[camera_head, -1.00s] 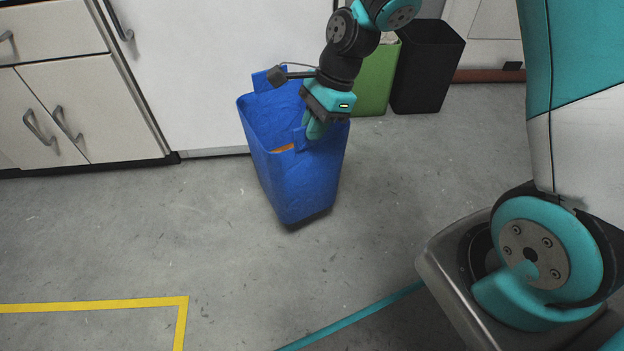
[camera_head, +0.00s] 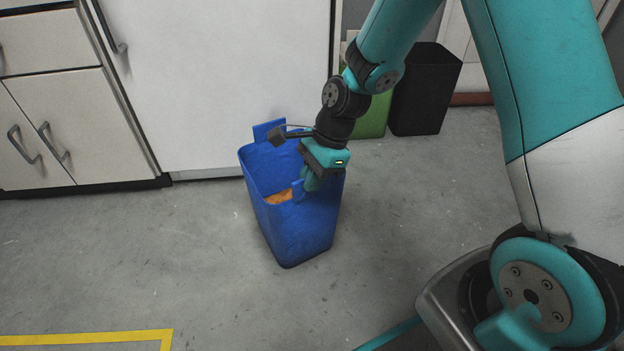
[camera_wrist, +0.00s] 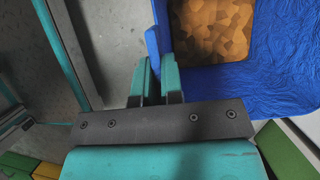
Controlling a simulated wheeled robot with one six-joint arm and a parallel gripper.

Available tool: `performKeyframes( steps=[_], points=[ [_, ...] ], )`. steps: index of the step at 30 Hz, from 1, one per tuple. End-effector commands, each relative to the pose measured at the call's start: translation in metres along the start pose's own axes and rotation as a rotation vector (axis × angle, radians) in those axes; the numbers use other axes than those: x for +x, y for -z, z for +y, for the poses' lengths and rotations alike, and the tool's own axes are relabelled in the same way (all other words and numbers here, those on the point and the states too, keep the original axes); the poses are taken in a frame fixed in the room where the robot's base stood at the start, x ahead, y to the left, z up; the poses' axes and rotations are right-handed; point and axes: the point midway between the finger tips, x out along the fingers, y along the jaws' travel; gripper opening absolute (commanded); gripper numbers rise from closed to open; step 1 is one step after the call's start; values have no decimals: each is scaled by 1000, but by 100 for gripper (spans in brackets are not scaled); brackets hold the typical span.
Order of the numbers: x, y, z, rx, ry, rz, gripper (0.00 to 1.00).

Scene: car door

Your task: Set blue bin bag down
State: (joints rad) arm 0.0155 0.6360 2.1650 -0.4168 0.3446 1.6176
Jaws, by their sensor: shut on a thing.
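The blue bin bag (camera_head: 295,225) is an open-topped, bin-shaped blue container with raised tabs on its rim. It stands out on the grey floor in front of the white cabinet in the head view, slightly tilted. Something orange-brown (camera_head: 280,197) shows inside it. In the wrist view its blue wall (camera_wrist: 285,88) and the brown, cracked-looking contents (camera_wrist: 210,30) fill the upper right. My gripper (camera_head: 310,183) is at the rim's near right side, shut on the rim tab. The fingers (camera_wrist: 158,75) pinch the edge in the wrist view. Whether the base touches the floor is hard to tell.
A green bin (camera_head: 373,115) and a black bin (camera_head: 425,90) stand behind to the right. White cabinets (camera_head: 220,80) and drawers (camera_head: 45,110) line the back and left. Yellow tape (camera_head: 90,339) marks the floor at front left. The floor in front is clear.

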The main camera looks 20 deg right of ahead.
Motion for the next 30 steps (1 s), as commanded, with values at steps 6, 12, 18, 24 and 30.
performKeyframes(
  steps=[6,12,18,24,30],
  points=[
    [2,1,0,0,0,0,33],
    [2,1,0,0,0,0,33],
    [-14,-2,0,1,0,0,33],
    [-57,-3,0,2,2,1,33],
    [-97,-3,0,2,1,0,33]
  ],
)
